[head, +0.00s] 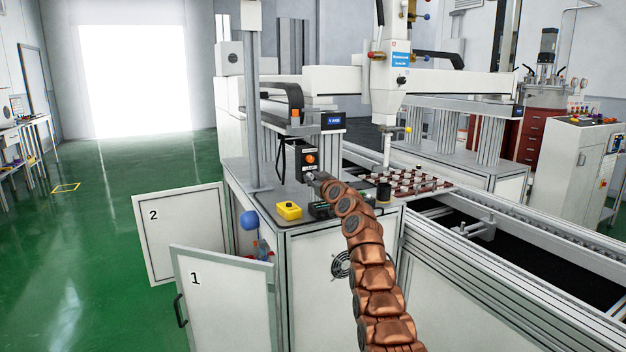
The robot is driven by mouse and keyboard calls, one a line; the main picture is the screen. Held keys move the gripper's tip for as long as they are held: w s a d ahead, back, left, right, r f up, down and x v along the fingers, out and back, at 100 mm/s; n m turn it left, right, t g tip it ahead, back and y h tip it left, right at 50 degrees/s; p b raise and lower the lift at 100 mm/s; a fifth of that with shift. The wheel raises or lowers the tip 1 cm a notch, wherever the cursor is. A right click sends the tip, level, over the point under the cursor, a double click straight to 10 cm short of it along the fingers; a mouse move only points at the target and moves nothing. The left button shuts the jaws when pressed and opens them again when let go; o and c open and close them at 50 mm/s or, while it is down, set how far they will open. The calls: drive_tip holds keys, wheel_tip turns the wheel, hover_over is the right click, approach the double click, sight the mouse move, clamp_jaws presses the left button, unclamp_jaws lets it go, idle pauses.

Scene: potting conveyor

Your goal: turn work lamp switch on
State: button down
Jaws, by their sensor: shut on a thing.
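A dark switch box (299,169) with an orange knob (310,158) stands on the grey machine bench, left of the picture's middle. I cannot tell from its small labels whether it is the work lamp switch. My copper-coloured arm reaches up from the bottom right to the bench. My gripper (315,177) is at its far end, close to the lower right of the switch box. It is small and partly hidden by my wrist. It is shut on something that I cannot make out. The orange knob shows uncovered above it.
A yellow button box (289,210) sits on the bench's front left. A brown tray (420,184) with several small parts lies right of my arm, under a white gantry head (388,90). Cabinet doors 1 (222,295) and 2 (180,228) stand open. Green floor is free at left.

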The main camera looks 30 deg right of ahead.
drive_tip(key=shift+m, duration=0.3)
drive_tip(key=m+b, duration=0.1)
drive_tip(key=m, duration=0.4)
drive_tip(key=shift+f+b, duration=0.15)
drive_tip(key=shift+b, duration=0.15)
drive_tip(key=m+b, duration=0.1)
drive_tip(key=m, duration=0.2)
drive_tip(key=shift+m, duration=0.3)
drive_tip(key=shift+d+m+b, duration=0.1)
drive_tip(key=shift+m+b, duration=0.35)
drive_tip(key=shift+m, duration=0.95)
drive_tip(key=c, duration=1.2)
unclamp_jaws()
drive_tip(key=shift+s, duration=0.1)
